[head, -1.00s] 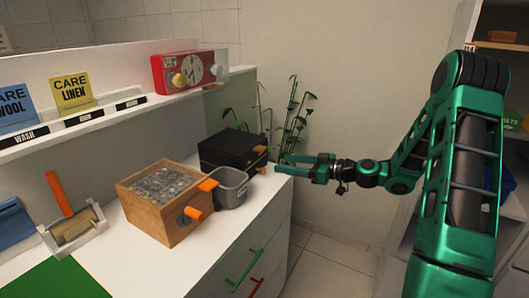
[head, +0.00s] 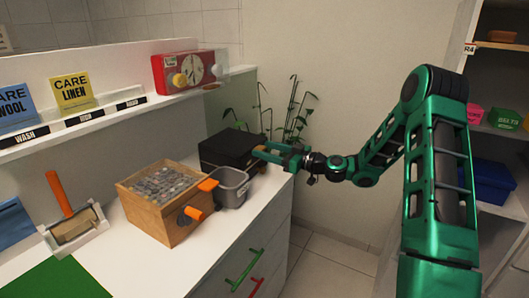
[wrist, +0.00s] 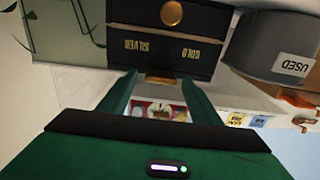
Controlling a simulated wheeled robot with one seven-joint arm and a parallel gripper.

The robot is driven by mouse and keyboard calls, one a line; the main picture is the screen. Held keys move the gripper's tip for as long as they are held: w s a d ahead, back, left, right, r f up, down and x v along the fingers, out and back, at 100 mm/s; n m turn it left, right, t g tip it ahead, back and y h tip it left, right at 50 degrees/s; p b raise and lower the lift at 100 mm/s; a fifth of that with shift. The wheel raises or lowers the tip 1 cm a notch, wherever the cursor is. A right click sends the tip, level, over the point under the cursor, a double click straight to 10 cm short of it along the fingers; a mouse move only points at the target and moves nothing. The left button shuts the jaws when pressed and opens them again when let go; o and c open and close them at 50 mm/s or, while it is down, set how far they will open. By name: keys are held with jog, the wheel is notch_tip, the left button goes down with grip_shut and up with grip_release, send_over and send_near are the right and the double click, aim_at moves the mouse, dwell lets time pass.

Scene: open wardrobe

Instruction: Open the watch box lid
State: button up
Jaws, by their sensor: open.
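The watch box is a black box (head: 226,147) with its lid down at the back right of the white counter. In the wrist view, which is upside down, its black front (wrist: 160,42) shows a round gold knob (wrist: 171,13) and the labels SILVER and GOLD. A gold tab (wrist: 160,79) sticks out at the lid edge. My gripper (head: 262,153) is open at the box's right front. In the wrist view its fingers (wrist: 160,86) lie on either side of the tab, with a gap visible; contact cannot be told.
A grey bin (head: 232,188) labelled USED stands close beside the box. A plant (head: 290,118) stands behind. A red clock radio (head: 187,72) sits on the shelf above.

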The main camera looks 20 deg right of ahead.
jog(key=shift+w+a, duration=0.25)
jog(key=shift+c, duration=0.6)
